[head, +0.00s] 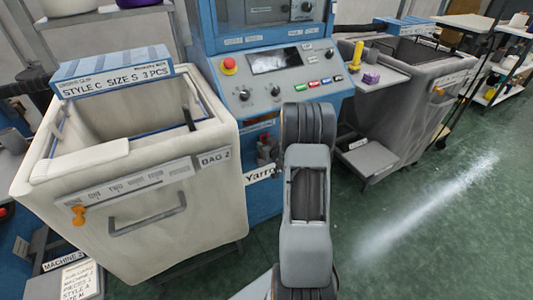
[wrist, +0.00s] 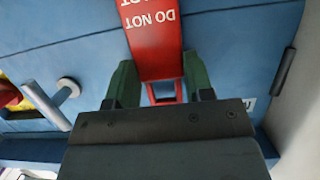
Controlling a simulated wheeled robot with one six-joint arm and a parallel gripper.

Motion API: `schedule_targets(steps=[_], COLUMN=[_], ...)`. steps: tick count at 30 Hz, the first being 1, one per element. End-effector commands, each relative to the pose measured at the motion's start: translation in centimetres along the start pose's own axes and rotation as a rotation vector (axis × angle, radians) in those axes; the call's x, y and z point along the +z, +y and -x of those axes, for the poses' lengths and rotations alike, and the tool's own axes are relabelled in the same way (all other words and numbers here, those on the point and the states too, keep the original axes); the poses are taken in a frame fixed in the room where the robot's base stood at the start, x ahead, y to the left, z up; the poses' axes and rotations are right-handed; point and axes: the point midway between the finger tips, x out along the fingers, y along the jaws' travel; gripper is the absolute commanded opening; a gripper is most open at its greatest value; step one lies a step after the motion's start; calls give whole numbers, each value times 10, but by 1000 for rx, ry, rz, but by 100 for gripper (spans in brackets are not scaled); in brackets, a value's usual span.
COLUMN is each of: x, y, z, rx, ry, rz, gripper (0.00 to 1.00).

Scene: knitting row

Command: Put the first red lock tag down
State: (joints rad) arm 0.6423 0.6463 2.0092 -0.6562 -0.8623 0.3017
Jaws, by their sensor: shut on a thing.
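The red lock tag (wrist: 152,42), with white "DO NOT" lettering upside down, is between the two green fingers of my gripper (wrist: 160,82) in the wrist view. The gripper is shut on it. The tag's top runs out of the picture, and its red loop end shows close to the gripper body. In the head view my arm hides the gripper, and I cannot make out the tag there.
The blue machine face (wrist: 230,50) fills the wrist view behind the tag, with a grey lever (wrist: 45,104) at left. In the head view, Bag 2 (head: 150,225) stands left of my arm and the machine control panel (head: 275,75) behind it. Green floor (head: 440,220) is clear at right.

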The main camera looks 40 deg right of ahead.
Motion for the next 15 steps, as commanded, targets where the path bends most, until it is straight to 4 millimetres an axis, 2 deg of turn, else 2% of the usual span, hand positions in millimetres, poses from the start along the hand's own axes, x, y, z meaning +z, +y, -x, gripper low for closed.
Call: schedule_targets(steps=[3,6,15], x=[22,32,32], y=[0,0,0], z=[-8,-11,-11], rx=[0,0,0], ry=[-4,-2,-1], rz=[-3,-3,-1], gripper=[25,25,25])
